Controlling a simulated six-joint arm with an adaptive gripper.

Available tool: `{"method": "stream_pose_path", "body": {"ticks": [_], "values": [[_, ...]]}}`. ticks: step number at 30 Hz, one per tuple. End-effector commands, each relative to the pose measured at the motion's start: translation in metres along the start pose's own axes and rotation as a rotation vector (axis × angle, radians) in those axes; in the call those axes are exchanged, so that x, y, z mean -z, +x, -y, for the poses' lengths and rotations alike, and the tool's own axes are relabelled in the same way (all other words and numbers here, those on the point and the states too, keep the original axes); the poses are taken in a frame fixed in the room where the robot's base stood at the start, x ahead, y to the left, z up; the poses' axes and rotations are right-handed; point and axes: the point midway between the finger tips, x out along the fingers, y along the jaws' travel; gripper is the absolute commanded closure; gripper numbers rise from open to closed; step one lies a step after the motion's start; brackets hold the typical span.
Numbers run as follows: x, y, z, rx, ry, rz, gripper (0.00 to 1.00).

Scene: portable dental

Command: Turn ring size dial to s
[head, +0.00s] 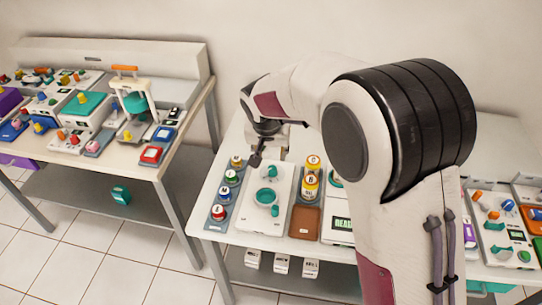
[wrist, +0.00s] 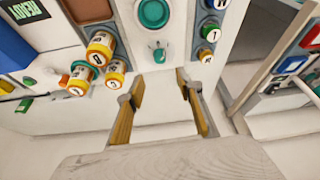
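A white panel (head: 257,216) on the near table carries a round teal dial (head: 265,195), with a small teal knob behind it (head: 272,171) and another in front (head: 275,211). The wrist view shows the round dial (wrist: 153,14) at the top edge and the rear knob (wrist: 158,52) below it. I cannot tell which is the ring size dial, and no "s" mark is readable. My gripper (wrist: 162,96) is open and empty, its fingers apart near the panel's rear edge, with the rear knob ahead of them. In the head view my gripper (head: 256,158) is small and dark, at the panel's back left.
A second crowded table (head: 165,120) is at left. My arm hides the table's middle right.

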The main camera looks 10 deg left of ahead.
Motion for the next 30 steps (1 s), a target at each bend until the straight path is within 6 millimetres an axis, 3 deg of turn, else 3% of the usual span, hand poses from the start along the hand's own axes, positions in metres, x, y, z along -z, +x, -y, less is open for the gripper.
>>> {"method": "stream_pose_path", "body": {"ticks": [9, 23, 30], "values": [[-0.001, 0.035, 0.004, -0.029, 0.068, 0.001, 0.64], [0.0, 0.039, 0.004, -0.031, 0.076, 0.0, 0.64], [-0.001, 0.051, 0.003, -0.032, 0.077, 0.002, 0.64]]}}
